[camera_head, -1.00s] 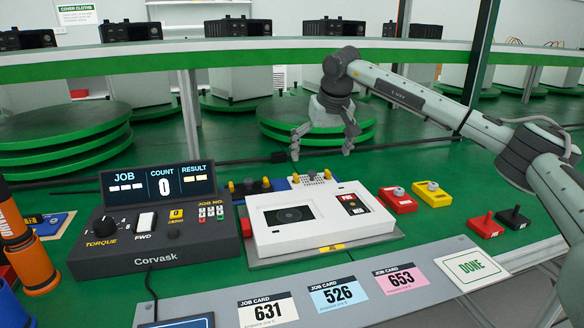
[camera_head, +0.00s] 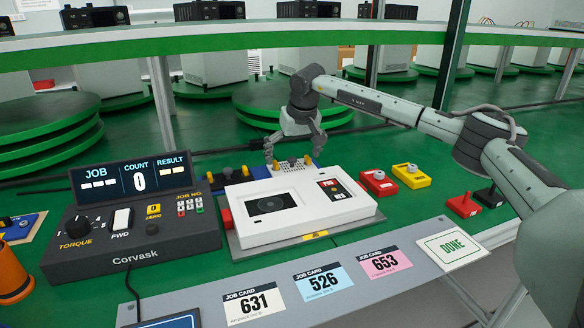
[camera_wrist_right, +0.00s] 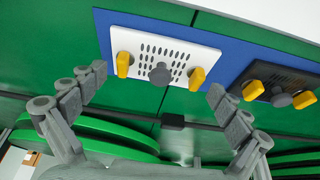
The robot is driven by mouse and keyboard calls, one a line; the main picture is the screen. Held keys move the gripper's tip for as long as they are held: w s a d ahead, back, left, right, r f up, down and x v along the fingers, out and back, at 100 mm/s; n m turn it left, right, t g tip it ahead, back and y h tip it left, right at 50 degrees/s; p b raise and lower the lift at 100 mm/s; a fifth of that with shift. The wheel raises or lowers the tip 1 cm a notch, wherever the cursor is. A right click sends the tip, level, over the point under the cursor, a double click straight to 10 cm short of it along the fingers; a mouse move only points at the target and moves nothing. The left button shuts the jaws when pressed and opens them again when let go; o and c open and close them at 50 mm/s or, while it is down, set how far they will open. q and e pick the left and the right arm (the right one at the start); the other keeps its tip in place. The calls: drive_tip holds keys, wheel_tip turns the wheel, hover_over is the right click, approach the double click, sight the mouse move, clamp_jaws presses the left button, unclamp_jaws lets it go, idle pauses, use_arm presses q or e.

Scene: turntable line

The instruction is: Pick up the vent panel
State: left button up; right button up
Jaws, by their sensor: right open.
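The vent panel (camera_wrist_right: 188,48) is a white plate with rows of dark slots, two yellow tabs and a grey round knob. It lies on a blue mat (camera_wrist_right: 230,35). In the head view the panel (camera_head: 297,166) shows small behind the white machine, partly hidden by that machine and my gripper. My right gripper (camera_head: 293,156) is open and empty above the panel. In the right wrist view its spread fingers (camera_wrist_right: 157,82) frame the panel's near side without visible contact. My left gripper is not in view.
A dark panel (camera_wrist_right: 285,80) with yellow tabs lies beside the vent panel. The white machine (camera_head: 300,212) stands in front, the torque console (camera_head: 130,230) left, red (camera_head: 378,182) and yellow (camera_head: 409,176) boxes right. Green round platforms (camera_head: 290,120) stand behind.

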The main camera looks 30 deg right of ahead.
drive_tip(key=c, duration=1)
drive_tip(key=shift+r, duration=0.1)
